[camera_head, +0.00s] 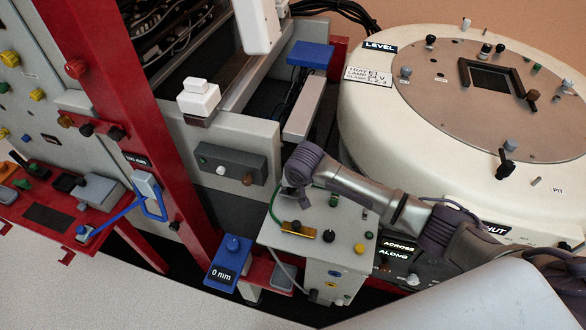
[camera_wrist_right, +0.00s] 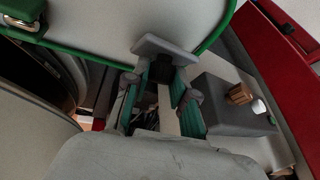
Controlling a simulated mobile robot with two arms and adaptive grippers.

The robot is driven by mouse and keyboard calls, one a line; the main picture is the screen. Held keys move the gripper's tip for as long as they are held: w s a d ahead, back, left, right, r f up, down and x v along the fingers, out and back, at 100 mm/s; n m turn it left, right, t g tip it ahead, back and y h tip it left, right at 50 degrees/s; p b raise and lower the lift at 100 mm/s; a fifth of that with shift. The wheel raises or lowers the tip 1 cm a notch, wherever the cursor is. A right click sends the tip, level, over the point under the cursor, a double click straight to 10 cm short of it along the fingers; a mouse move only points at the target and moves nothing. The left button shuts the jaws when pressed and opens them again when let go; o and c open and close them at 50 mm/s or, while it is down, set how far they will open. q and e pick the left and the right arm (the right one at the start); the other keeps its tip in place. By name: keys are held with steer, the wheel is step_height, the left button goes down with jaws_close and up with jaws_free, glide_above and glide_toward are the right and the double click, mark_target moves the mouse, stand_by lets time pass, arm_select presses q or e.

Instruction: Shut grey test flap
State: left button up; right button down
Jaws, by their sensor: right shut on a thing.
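My right gripper (camera_wrist_right: 160,98) shows in the right wrist view, with teal pads on either side of a grey T-shaped tab (camera_wrist_right: 165,48). It is shut on that tab. A pale grey panel with a green edge (camera_wrist_right: 120,25) lies just behind the tab; it looks like the grey test flap, but no label shows and I cannot tell its angle. In the head view my right arm reaches in from the right, its wrist (camera_head: 305,165) over the pale control box (camera_head: 310,252). My left gripper is not in view.
A dark switch box (camera_head: 220,160) with white and brown knobs sits close beside the right gripper; it also shows in the wrist view (camera_wrist_right: 232,115). A red post (camera_head: 130,105) stands left, a large white drum (camera_head: 375,130) right. A blue 0 mm block (camera_head: 230,255) is in front.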

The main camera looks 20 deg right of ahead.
mark_target(290, 196)
steer(key=shift+s+a+t+h, duration=0.25)
steer(key=shift+s+t+h, duration=0.05)
steer(key=shift+s+t, duration=0.1)
steer(key=shift+s+a+f+t+h, duration=0.25)
steer(key=shift+f+t+h, duration=0.3)
steer(key=shift+t, duration=0.25)
steer(key=shift+s+f+t+h+b, duration=0.25)
steer(key=shift+f+t+b, duration=0.15)
steer(key=shift+t, duration=0.1)
steer(key=shift+s+a+f+n+t+h+b, duration=0.1)
steer(key=shift+f+n+t+h+b, duration=0.15)
steer(key=shift+t+b, duration=0.3)
steer(key=shift+s+a+n+t+h+b, duration=0.15)
steer(key=shift+t+h+b, duration=0.25)
steer(key=shift+b, duration=0.25)
steer(key=shift+w+d+r, duration=0.1)
steer(key=c, duration=0.9)
jaws_free()
steer(key=shift+c, duration=0.2)
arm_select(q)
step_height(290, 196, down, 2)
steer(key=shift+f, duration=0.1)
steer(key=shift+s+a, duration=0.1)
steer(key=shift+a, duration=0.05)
arm_select(e)
steer(key=shift+r, duration=0.1)
steer(key=v, duration=1.2)
steer(key=shift+d, duration=0.1)
